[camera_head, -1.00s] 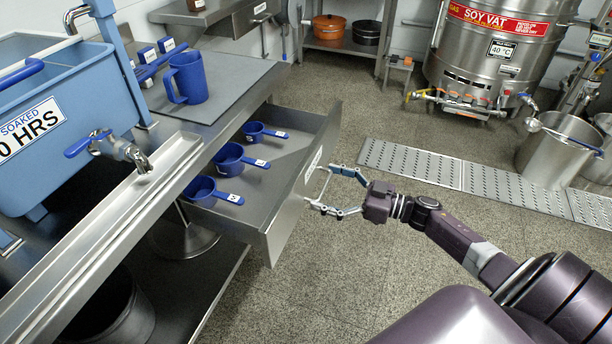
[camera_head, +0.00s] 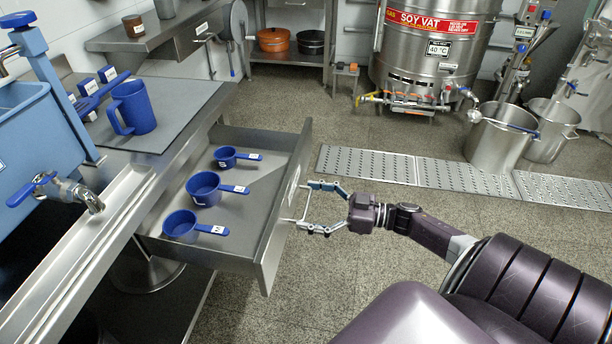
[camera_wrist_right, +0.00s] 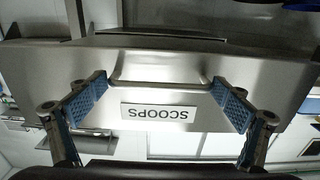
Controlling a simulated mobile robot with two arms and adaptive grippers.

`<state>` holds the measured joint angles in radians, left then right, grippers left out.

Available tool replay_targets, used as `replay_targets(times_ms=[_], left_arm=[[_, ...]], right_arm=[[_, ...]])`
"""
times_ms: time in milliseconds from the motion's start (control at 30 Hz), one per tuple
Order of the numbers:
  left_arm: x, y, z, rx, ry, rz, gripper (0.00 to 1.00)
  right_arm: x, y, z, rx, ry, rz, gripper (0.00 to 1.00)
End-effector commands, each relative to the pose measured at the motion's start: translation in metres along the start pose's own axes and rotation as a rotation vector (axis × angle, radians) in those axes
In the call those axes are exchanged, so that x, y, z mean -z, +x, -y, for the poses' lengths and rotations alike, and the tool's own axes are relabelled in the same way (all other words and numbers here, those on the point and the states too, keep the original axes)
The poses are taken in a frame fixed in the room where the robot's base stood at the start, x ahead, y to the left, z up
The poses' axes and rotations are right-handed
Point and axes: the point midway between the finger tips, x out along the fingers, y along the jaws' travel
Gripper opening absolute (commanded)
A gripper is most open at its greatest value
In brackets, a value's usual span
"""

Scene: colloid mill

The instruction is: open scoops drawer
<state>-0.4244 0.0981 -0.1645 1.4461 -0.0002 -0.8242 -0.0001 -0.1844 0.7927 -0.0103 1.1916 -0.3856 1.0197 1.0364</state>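The scoops drawer (camera_head: 278,236) stands pulled well out from under the steel counter. Three blue scoops lie in it: a small one (camera_head: 226,156), a middle one (camera_head: 203,188) and a near one (camera_head: 181,226). In the right wrist view the drawer front (camera_wrist_right: 50,68) carries a label reading SCOOPS (camera_wrist_right: 158,113), upside down, and a bar handle (camera_wrist_right: 160,84). My right gripper (camera_head: 308,206) is at the drawer front, also seen in the right wrist view (camera_wrist_right: 165,103). Its fingers are spread apart, one towards each end of the handle; contact is unclear. My left gripper is out of view.
A blue jug (camera_head: 134,108) stands on the counter mat, near a blue tub (camera_head: 40,130) with a tap. Open speckled floor (camera_head: 335,270) lies right of the drawer. A floor grating (camera_head: 450,178), the soy vat (camera_head: 430,50) and steel pots (camera_head: 500,140) are farther back.

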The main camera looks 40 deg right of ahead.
Motion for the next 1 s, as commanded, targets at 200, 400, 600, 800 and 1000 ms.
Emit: replay_targets(times_ms=[200,400,600,800,1000], left_arm=[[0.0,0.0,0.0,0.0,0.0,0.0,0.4],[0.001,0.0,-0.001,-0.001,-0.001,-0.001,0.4],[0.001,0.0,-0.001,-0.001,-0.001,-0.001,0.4],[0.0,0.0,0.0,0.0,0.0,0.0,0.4],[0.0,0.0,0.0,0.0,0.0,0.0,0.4]], right_arm=[[0.001,0.0,-0.001,-0.002,0.0,0.0,1.0],[-0.001,-0.004,0.0,-0.001,0.001,0.002,1.0],[-0.002,-0.036,-0.001,-0.002,0.002,0.006,1.0],[-0.001,-0.08,-0.001,-0.003,0.002,0.005,1.0],[0.0,-0.11,-0.002,-0.003,0.001,0.002,1.0]])
